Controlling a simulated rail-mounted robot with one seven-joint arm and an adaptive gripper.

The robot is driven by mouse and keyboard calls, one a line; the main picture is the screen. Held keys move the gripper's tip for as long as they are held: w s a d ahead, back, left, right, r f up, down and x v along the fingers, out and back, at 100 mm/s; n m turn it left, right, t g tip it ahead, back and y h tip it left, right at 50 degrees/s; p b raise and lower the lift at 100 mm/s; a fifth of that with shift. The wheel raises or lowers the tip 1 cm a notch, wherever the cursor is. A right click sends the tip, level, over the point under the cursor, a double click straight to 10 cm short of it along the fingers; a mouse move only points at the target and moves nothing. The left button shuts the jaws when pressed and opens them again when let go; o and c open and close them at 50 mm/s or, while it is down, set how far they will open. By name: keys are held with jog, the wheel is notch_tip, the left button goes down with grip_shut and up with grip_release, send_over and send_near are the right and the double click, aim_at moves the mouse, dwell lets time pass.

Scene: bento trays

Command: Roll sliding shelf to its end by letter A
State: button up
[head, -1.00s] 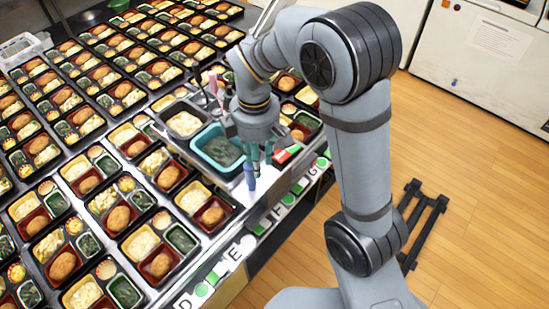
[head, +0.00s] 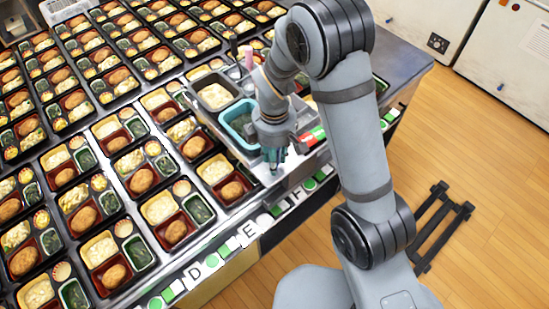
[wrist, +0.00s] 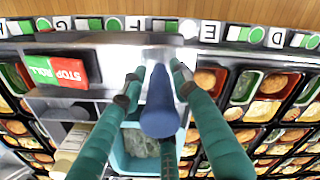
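The sliding shelf is a metal carriage with a blue upright handle (wrist: 160,110) at its front edge. It carries a teal bin (head: 238,125) and a grey container (head: 215,95). A red and green STOP/ROLL panel (wrist: 55,70) sits on its front strip. My gripper (head: 273,163) is down at the shelf's front corner. In the wrist view its teal fingers lie on either side of the handle, tips close to its sides. I cannot tell whether they press on it. In the head view my fingers hide the handle.
Rows of bento trays (head: 85,215) fill the table left of and behind the shelf. Wooden floor (head: 480,170) lies to the right.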

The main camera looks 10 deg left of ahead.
jog(key=shift+f, duration=0.25)
jog(key=shift+c, duration=0.6)
grip_shut()
